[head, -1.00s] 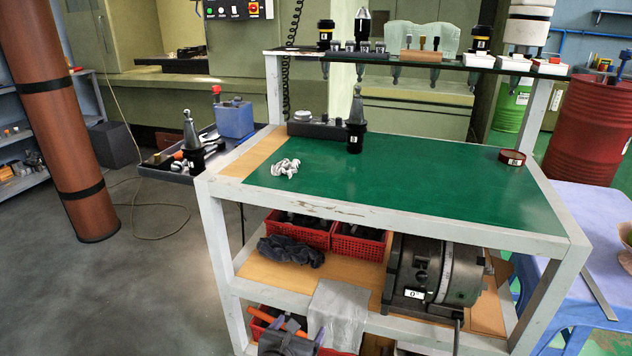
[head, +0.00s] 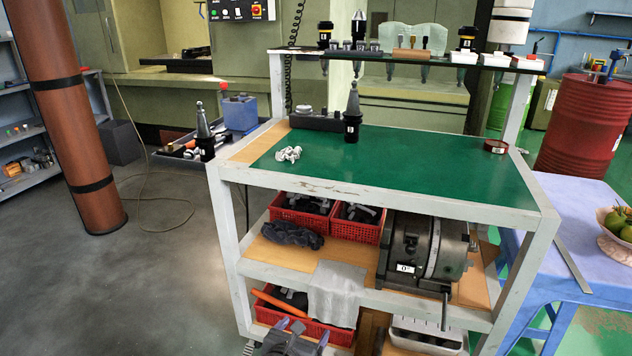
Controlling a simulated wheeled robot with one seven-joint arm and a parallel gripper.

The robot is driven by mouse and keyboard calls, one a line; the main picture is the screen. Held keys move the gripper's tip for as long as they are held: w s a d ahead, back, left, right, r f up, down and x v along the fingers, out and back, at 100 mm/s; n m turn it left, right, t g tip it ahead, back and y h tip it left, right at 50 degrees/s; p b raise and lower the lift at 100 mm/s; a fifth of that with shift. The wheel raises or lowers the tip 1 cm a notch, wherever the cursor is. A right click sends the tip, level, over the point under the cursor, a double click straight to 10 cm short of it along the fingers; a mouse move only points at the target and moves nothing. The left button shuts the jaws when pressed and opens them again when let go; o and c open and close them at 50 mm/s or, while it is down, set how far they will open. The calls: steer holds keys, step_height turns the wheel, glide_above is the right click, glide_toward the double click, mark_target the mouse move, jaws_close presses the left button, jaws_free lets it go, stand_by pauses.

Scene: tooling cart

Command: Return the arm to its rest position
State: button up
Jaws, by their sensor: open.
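My gripper (head: 291,329) shows at the bottom edge of the head view, low in front of the cart's bottom shelf. Its two fingers are apart with nothing seen between them. The rest of my arm is out of the frame. The tooling cart (head: 385,194) has a green top (head: 420,160) and stands ahead of me. A black tool holder with a metal cone (head: 352,115) stands upright on the green top, apart from my gripper.
Red baskets (head: 300,213) and a dark rotary device (head: 422,250) fill the middle shelf. A grey cloth (head: 335,290) hangs over the shelf edge near my gripper. A blue table (head: 590,250) with a fruit bowl (head: 614,245) stands right. Open floor (head: 150,290) lies left.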

steer(key=s+d+f+m+g, duration=0.3)
steer(key=s+d+m+g, duration=0.15)
steer(key=d+m, duration=0.35)
steer(key=s+d+f+m+g, duration=0.3)
steer(key=d+m+g, duration=0.3)
steer(key=m, duration=0.4)
steer(key=s+d+r+m+y, duration=0.2)
steer(key=s+r+m, duration=0.1)
steer(key=r+m, duration=0.45)
steer(key=s+d+r+m+y, duration=0.3)
steer(key=r+m, duration=0.3)
steer(key=r, duration=0.3)
step_height(320, 180, up, 36)
steer(key=p, duration=3.7)
steer(key=shift+a+t, duration=0.3)
steer(key=shift+t, duration=0.05)
steer(key=shift+w, duration=0.1)
